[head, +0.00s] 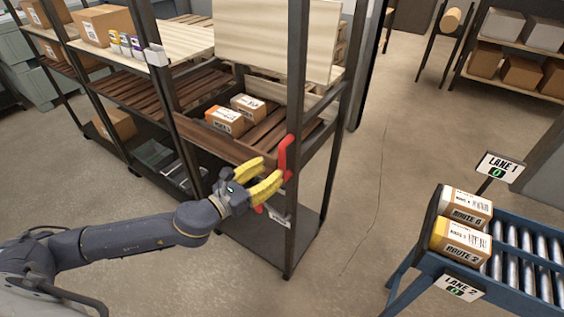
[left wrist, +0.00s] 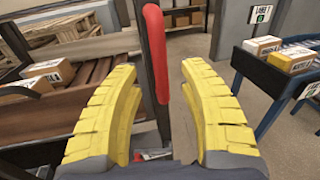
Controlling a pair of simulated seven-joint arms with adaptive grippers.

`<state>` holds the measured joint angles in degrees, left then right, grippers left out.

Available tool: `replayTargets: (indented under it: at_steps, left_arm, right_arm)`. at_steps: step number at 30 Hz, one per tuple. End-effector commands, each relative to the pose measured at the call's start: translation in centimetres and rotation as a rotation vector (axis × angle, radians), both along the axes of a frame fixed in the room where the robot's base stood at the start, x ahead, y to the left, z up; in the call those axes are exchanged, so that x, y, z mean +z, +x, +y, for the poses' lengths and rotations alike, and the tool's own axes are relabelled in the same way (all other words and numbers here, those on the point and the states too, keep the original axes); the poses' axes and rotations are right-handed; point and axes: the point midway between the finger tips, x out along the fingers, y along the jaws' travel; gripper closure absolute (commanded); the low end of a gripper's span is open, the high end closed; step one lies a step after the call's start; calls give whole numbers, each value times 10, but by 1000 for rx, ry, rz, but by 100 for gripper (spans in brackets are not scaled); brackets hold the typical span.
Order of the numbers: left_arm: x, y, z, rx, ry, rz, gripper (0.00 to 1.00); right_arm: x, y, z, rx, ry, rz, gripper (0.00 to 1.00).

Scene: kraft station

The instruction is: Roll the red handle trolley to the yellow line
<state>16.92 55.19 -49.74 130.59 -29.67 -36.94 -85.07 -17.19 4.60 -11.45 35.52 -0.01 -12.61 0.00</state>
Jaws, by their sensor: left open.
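The red handle (head: 287,155) is fixed upright on a dark corner post of the trolley (head: 301,235), a tall rack with wooden slatted shelves and a dark bottom deck. My left gripper (head: 272,171) is open beside the handle, its yellow fingers pointing at it. In the left wrist view the red handle (left wrist: 155,50) stands upright between the two open fingers (left wrist: 158,85), beyond or between their tips; contact cannot be told. The right gripper is out of view. No yellow line shows in either view.
Boxes (head: 224,120) lie on the trolley's middle shelf. More racks with boxes (head: 104,26) stand to the left. A blue roller conveyor (head: 525,262) with two parcels (head: 460,238) is at the lower right. Bare concrete floor (head: 370,190) lies between the trolley and conveyor.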

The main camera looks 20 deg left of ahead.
Motion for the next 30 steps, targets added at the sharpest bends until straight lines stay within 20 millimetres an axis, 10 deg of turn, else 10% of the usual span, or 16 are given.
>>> replayTargets:
  at_steps: [13, 30]
  left_arm:
    - [0, 42, -22, 1, 0, -1, 59]
    - [0, 49, -26, 1, -1, 0, 63]
  right_arm:
    - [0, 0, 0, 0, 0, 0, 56]
    - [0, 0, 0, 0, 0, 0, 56]
